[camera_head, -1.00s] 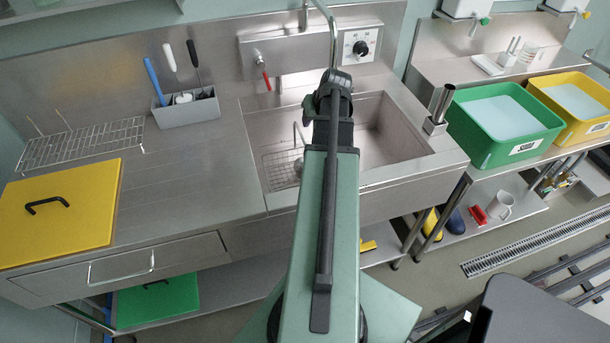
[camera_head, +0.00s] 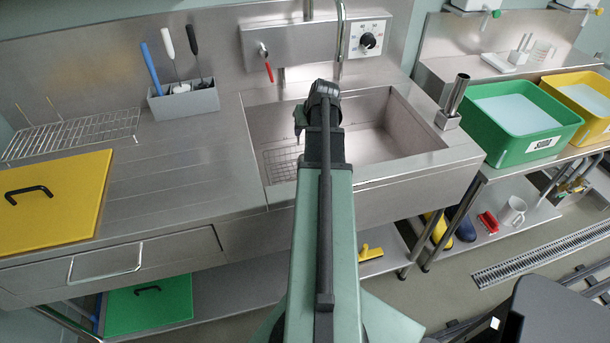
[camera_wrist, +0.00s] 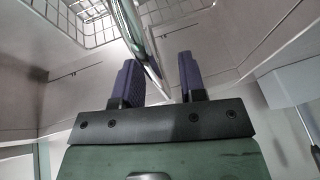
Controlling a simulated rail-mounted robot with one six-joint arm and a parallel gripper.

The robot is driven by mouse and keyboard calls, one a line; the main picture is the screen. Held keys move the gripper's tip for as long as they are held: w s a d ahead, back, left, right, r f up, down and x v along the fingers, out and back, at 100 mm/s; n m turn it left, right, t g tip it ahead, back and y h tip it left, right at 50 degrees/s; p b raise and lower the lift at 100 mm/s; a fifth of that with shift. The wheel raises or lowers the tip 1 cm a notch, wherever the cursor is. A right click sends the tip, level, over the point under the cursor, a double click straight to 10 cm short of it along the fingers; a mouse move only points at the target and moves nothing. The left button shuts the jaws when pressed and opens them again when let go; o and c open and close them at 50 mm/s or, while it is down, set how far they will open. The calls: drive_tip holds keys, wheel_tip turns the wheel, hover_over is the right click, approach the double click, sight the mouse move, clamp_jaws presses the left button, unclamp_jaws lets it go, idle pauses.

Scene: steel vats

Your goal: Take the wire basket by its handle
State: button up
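The wire basket (camera_head: 280,164) sits in the left part of the steel sink (camera_head: 400,150), partly hidden by my arm in the head view. Its mesh also shows at the top of the wrist view (camera_wrist: 92,14), on both sides of a shiny metal bar (camera_wrist: 138,38). I cannot tell whether this bar is the basket's handle or the tap spout. My gripper (camera_wrist: 159,75) is open, with its two dark purple fingers apart. The bar runs toward the gap between them; contact is not clear. In the head view the fingers are hidden behind my arm.
The tap spout (camera_head: 341,40) hangs above the sink. A grey utensil holder (camera_head: 184,102), a wire rack (camera_head: 75,136) and a yellow board (camera_head: 70,205) lie on the left counter. A metal tube holder (camera_head: 447,120) and a green tub (camera_head: 520,121) stand to the right.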

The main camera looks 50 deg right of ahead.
drive_tip(key=shift+f, duration=0.15)
idle(0.4)
drive_tip(key=shift+c, duration=0.5)
clamp_jaws()
